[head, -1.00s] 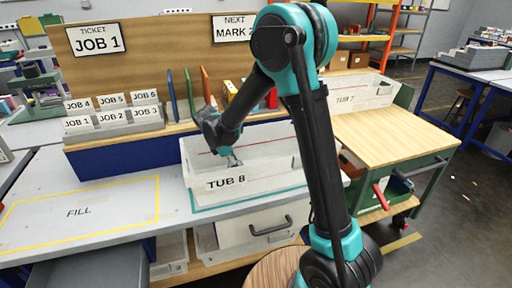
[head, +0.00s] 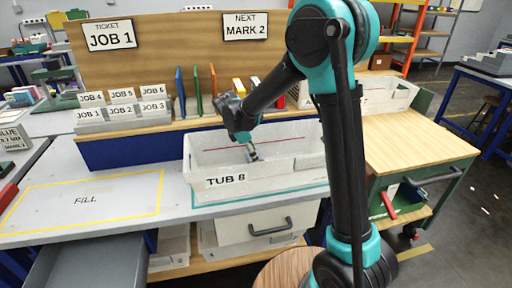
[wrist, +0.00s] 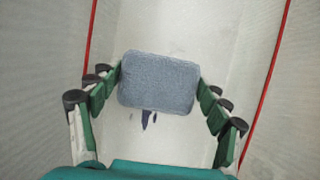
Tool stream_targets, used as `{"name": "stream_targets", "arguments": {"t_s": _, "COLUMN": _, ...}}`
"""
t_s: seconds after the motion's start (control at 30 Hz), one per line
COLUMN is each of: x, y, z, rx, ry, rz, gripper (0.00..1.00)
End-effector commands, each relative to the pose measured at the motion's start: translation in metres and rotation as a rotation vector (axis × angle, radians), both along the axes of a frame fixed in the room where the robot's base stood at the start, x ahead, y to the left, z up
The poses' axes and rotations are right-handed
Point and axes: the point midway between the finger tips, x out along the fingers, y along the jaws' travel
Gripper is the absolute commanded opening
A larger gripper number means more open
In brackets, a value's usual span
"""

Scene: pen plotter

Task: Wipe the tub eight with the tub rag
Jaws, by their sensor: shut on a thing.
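Tub eight (head: 207,186), a white open tub with a "TUB 8" label and a red line along its inner wall, stands on the bench. My gripper (head: 254,155) reaches down into it from above. In the wrist view my gripper (wrist: 158,90) has its green fingers on either side of a blue-grey rag (wrist: 158,82) and is shut on it. The rag is over the pale tub floor; whether it touches the floor is unclear. A small dark mark (wrist: 148,119) shows just below the rag's lower edge, partly hidden by it. Red lines run along both side walls.
Upright colored boards (head: 198,90) and a wooden back panel stand behind the tub. A job-card rack (head: 122,115) is at left, beside the clear FILL area (head: 85,200). Tub 7 (head: 388,97) stands behind my arm at right, near a wooden-topped cart (head: 415,140).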

Motion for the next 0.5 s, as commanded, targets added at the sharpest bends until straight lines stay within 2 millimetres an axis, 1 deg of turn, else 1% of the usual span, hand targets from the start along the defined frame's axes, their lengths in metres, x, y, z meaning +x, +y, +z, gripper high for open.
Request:
{"name": "stream_targets", "arguments": {"t_s": 0.3, "x": 0.003, "y": 0.002, "z": 0.03, "rx": 0.0, "ry": 0.0, "rz": -0.006, "gripper": 0.54}}
{"name": "stream_targets", "arguments": {"t_s": 0.5, "x": 0.004, "y": 0.003, "z": 0.042, "rx": 0.0, "ry": 0.0, "rz": -0.01, "gripper": 0.54}}
